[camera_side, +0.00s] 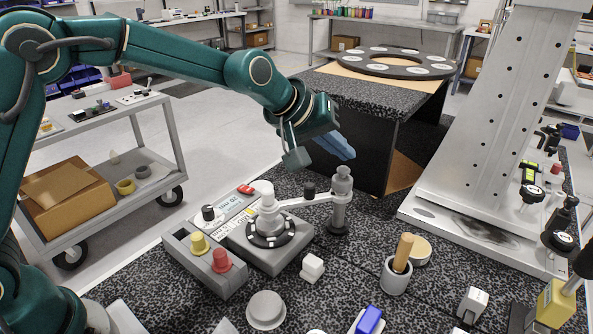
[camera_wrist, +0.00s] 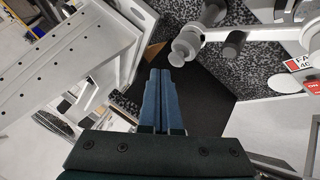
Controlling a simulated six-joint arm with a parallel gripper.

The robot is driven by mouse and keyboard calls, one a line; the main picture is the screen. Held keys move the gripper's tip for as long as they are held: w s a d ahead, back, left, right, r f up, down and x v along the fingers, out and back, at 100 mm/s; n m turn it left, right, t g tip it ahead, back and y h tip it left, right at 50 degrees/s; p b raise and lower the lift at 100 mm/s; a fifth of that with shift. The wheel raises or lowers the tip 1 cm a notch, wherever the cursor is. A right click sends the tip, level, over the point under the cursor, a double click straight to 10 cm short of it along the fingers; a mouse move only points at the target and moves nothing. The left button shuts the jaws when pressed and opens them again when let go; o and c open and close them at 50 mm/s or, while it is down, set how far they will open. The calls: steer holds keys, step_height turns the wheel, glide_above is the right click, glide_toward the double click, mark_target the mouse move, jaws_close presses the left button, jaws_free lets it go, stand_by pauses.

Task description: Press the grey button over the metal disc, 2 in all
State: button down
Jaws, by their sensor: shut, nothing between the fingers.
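My gripper (camera_side: 342,148) is shut and empty, its blue fingers together in the air above and behind the fixture; they also show in the wrist view (camera_wrist: 160,74). Below it, a pale, stepped, round-topped knob (camera_side: 267,200) stands over a black ring with white marks (camera_side: 262,239) on a grey box (camera_side: 282,262). A grey post with a rounded cap (camera_side: 342,184) stands right of it, joined by a short arm; the cap also shows in the wrist view (camera_wrist: 187,45). I cannot tell for certain which part is the grey button or the metal disc. My gripper touches none of these.
A grey box with yellow (camera_side: 199,244) and red (camera_side: 221,260) buttons stands left of the fixture. A wooden-handled tool in a cup (camera_side: 397,275), a grey round piece (camera_side: 266,308) and a white block (camera_side: 312,267) are in front. A tall perforated column (camera_side: 490,110) stands right.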

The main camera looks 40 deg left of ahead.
steer(key=shift+r, duration=2.45)
stand_by(0.6)
step_height(320, 180, up, 4)
steer(key=shift+f, duration=0.1)
stand_by(0.3)
steer(key=shift+f, duration=0.15)
steer(key=shift+f, duration=4.3)
steer(key=shift+f, duration=0.15)
steer(key=shift+f, duration=0.25)
